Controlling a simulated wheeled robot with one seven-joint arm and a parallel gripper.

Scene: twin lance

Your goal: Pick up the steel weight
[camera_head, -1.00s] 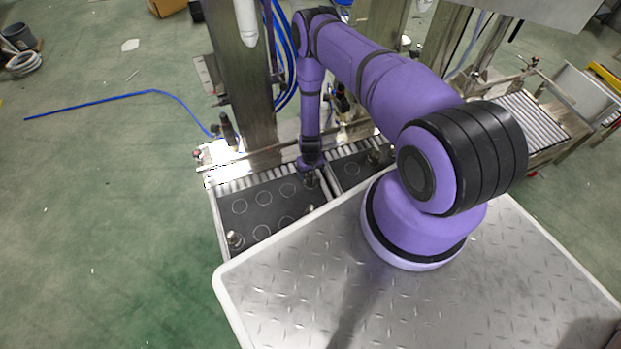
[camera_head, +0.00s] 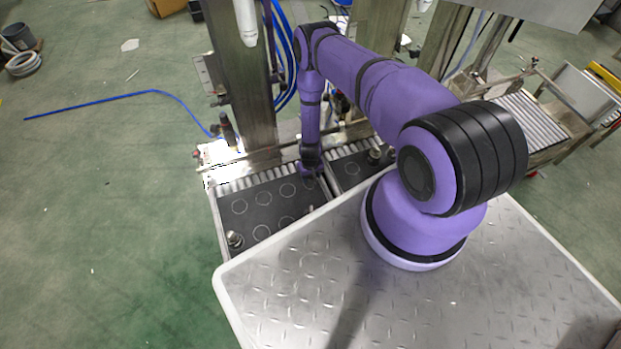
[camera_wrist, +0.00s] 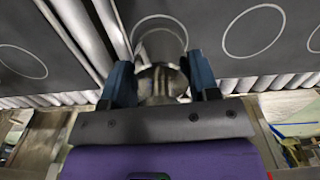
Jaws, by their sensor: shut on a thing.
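My gripper (camera_wrist: 160,82) is shut on a shiny, cylindrical steel weight (camera_wrist: 160,48), with one blue finger on each side of it. The weight is over a dark mat beside a metal divider, near a white ring. I cannot tell whether it touches the mat. In the head view my gripper (camera_head: 311,174) hangs over the right part of the left tray (camera_head: 217,228), and the held weight is hard to make out.
White rings mark the dark mats, and several (camera_head: 263,197) are empty. A metal post (camera_head: 243,90) and a horizontal rail (camera_head: 238,162) stand behind the trays. A roller conveyor (camera_head: 530,120) is at the right. Open green floor (camera_head: 100,220) lies to the left.

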